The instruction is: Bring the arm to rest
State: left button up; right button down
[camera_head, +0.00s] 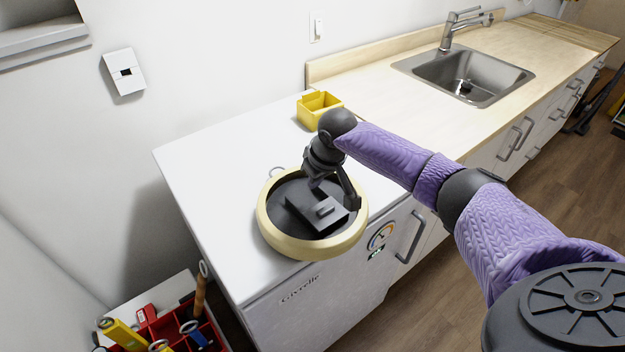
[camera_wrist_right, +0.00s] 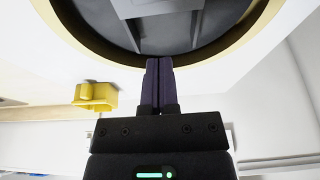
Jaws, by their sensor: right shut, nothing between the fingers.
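My right arm reaches in from the right in the head view. Its black gripper (camera_head: 315,183) points down over a round, cream-rimmed tray (camera_head: 268,226) with a dark inside. In the right wrist view, the gripper's two dark purple fingers (camera_wrist_right: 158,66) are pressed together with nothing between them, against the tray's rim (camera_wrist_right: 85,50) in the picture. Whether they touch the tray cannot be told. My left gripper is not in view.
The tray stands on a white appliance top (camera_head: 215,165), clear at its left. A yellow bin (camera_head: 319,107) is behind. A wooden counter (camera_head: 385,95) with a sink (camera_head: 465,78) extends to the right. A red tool caddy (camera_head: 165,328) sits lower left.

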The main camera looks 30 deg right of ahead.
jog(key=p+v, duration=0.1)
jog(key=v, duration=0.5)
jog(key=s+a+f+n+y, duration=0.1)
jog(key=s+a+f+n, duration=0.1)
jog(key=s+a+f, duration=0.5)
jog(key=s+a+f+n+y, duration=0.1)
jog(key=s+a+f+n, duration=0.1)
jog(key=s+a, duration=0.45)
jog(key=s+m+h, duration=0.2)
jog(key=s+m, duration=0.1)
jog(key=s, duration=0.8)
notch_tip(320, 180, down, 22)
jog(key=s+g+b, duration=0.2)
jog(key=b, duration=0.3)
pick_arm(q)
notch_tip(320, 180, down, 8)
jog(key=b, duration=0.4)
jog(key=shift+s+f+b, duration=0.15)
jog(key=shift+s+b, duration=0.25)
pick_arm(e)
jog(key=s+d+f+g, duration=0.1)
jog(key=s+d+f, duration=0.2)
jog(key=s+f, duration=1)
notch_tip(320, 180, down, 4)
jog(key=shift+s+n, duration=0.4)
